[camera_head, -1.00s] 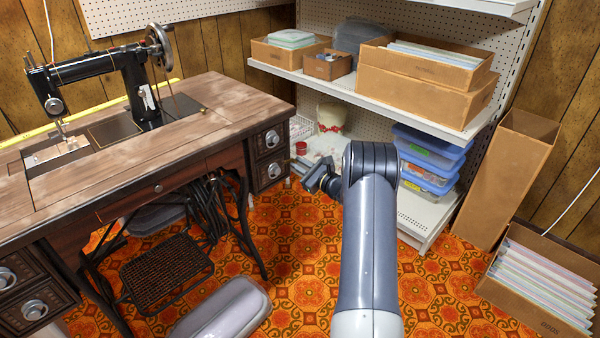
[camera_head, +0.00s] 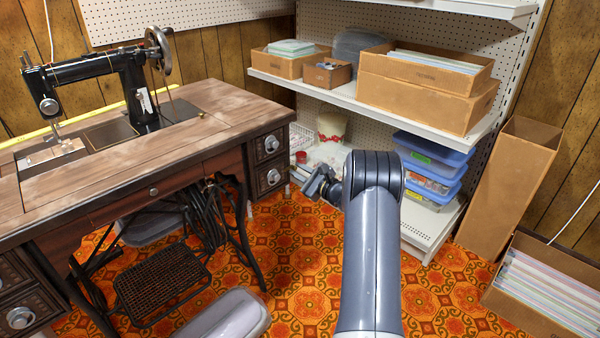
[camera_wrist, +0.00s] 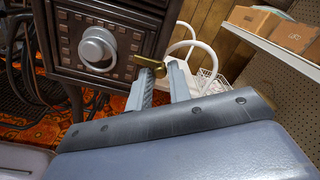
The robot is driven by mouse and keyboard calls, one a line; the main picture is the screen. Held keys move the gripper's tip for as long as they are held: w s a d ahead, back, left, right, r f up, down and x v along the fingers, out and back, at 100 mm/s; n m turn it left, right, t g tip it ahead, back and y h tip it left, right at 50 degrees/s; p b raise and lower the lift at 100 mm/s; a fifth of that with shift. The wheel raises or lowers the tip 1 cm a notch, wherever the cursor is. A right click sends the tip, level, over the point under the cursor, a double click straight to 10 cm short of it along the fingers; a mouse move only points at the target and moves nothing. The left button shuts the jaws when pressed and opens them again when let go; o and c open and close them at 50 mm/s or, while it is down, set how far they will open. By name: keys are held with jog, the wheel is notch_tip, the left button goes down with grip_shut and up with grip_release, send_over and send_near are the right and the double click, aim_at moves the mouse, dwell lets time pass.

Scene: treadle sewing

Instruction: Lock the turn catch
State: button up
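A small brass piece (camera_wrist: 150,63), which looks like the turn catch, shows at the right edge of the dark drawer cabinet (camera_wrist: 125,20) in the wrist view. My gripper (camera_wrist: 160,72) has its two grey fingers apart, with a gap between them. The brass piece lies at the fingertips, mostly in front of the left finger; I cannot tell whether they touch. In the head view my gripper (camera_head: 316,183) is right of the sewing table's drawers (camera_head: 270,160), and the catch beside them cannot be made out. A small brass knob (camera_head: 202,114) shows on the tabletop.
The treadle table (camera_head: 150,150) carries a black sewing machine (camera_head: 100,68). Shelving (camera_head: 345,95) with boxes stands behind my arm, with blue-lidded bins (camera_head: 430,165) below. A grey rounded object (camera_head: 225,316) lies on the patterned floor.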

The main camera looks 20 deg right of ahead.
jog(key=o, duration=0.3)
jog(key=shift+o, duration=0.2)
jog(key=p+v, duration=0.3)
jog(key=v, duration=0.7)
jog(key=shift+s, duration=0.4)
jog(key=shift+w+d, duration=0.1)
jog(key=b+x, duration=0.2)
jog(key=x, duration=0.8)
jog(key=shift+w+r, duration=0.1)
jog(key=shift+w, duration=0.25)
jog(key=shift+m, duration=0.4)
jog(key=shift+f+b, duration=0.25)
jog(key=shift+b, duration=0.3)
